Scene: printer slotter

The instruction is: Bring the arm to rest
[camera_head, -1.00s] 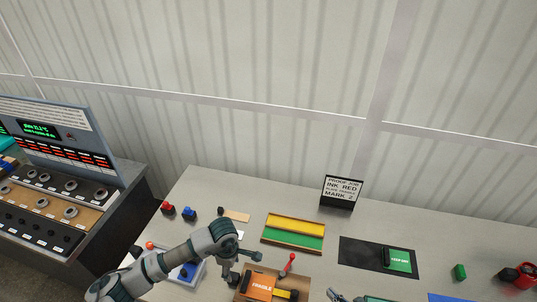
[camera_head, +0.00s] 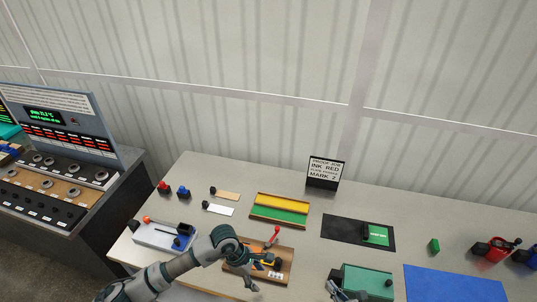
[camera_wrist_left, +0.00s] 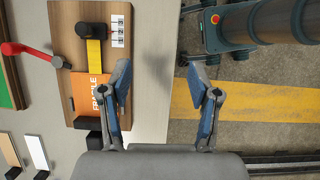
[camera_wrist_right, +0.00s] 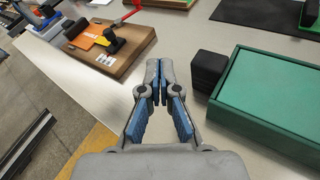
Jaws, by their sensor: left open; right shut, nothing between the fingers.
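My left arm (camera_head: 175,268) comes in from the lower left of the head view and bends down at the bench's front edge. Its gripper (camera_head: 252,284) hangs by the near side of the brown wooden board. In the left wrist view the left gripper (camera_wrist_left: 158,80) is open and empty, with its fingers spread over the bench edge and the floor. My right gripper (camera_head: 338,290) is at the bottom of the head view, beside the green box (camera_head: 366,282). In the right wrist view the right gripper (camera_wrist_right: 159,70) is shut with nothing between its fingertips.
The wooden board (camera_head: 286,268) carries an orange FRAGILE plate (camera_wrist_left: 88,92) and a red-handled lever (camera_head: 274,236). A grey tray (camera_head: 150,236) stands to the left. A blue mat (camera_head: 455,285) and red stamp (camera_head: 490,250) are at right. The sign (camera_head: 324,173) stands at the back.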

